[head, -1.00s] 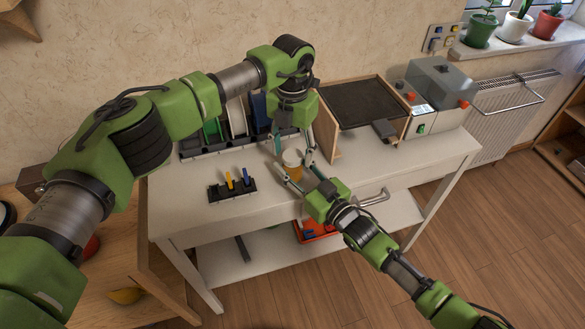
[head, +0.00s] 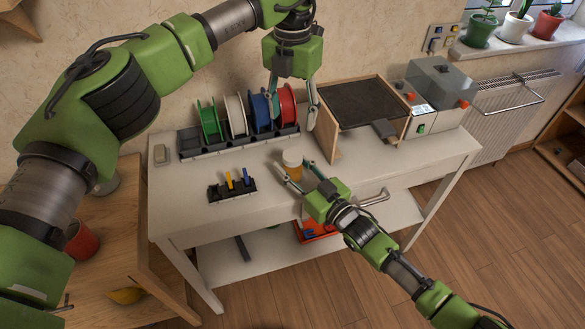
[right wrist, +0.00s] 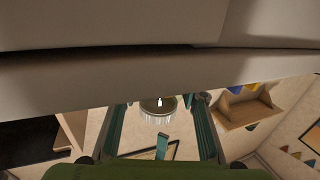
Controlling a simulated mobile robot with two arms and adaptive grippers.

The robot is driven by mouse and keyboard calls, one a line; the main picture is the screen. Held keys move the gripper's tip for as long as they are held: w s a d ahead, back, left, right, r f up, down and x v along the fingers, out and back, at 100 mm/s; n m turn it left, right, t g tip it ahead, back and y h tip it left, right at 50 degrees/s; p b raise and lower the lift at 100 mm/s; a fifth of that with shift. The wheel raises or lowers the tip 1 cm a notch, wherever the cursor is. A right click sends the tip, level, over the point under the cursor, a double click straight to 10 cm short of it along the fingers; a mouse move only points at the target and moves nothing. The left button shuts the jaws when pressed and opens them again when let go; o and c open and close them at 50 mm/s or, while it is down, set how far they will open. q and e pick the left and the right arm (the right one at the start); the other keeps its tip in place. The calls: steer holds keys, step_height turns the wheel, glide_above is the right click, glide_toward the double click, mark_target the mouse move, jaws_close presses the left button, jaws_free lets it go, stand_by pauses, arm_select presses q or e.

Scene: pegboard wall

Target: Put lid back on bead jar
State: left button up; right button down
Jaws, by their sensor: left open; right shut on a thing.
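The bead jar (head: 293,173) has an amber body and stands upright near the front edge of the white table. A white lid (head: 291,157) sits on top of it; whether it is fully seated is too small to tell. My right gripper (head: 294,168) is shut on the jar from the front, a finger on each side. The right wrist view shows a round thing with a ridged rim (right wrist: 157,116) between the fingers. My left gripper (head: 293,121) is open and empty, above and behind the jar, clear of it.
A rack (head: 240,142) with green, white, blue and red spools stands at the back. A black holder (head: 232,190) with yellow and blue tools is left of the jar. A wooden-framed dark panel (head: 362,103) and a grey machine (head: 435,95) stand right.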

steer(key=c, duration=1.2)
jaws_free()
steer(key=v, duration=1.2)
